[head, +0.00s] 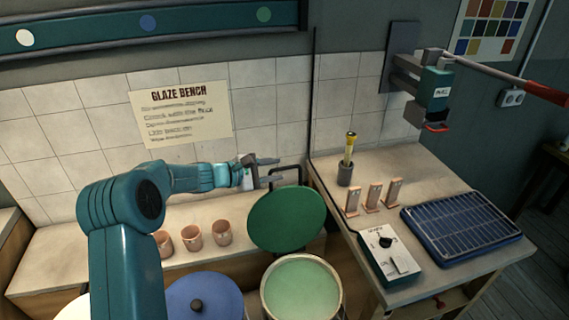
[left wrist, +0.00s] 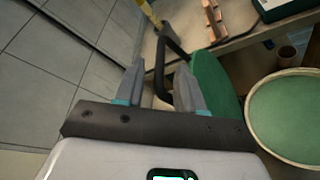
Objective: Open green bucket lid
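The green lid (head: 287,218) stands tilted up at the back of the green bucket (head: 301,290), which is uncovered and shows pale green glaze. The lid (left wrist: 213,88) and the bucket (left wrist: 290,118) also show in the left wrist view. The lid's black loop handle (left wrist: 160,62) is on its back side, toward the wall. My left gripper (head: 274,171) is just above and left of the lid. In the left wrist view its fingers (left wrist: 160,75) are apart, with the handle showing in the gap; I cannot tell whether they touch it. My right gripper is out of view.
A blue lid (head: 205,298) with a dark knob is left of the green bucket. Several clay cups (head: 192,238) stand on the back ledge. The right bench holds a control box (head: 390,255), a blue rack (head: 461,231) and upright clay pieces (head: 373,195). The tiled wall is close behind.

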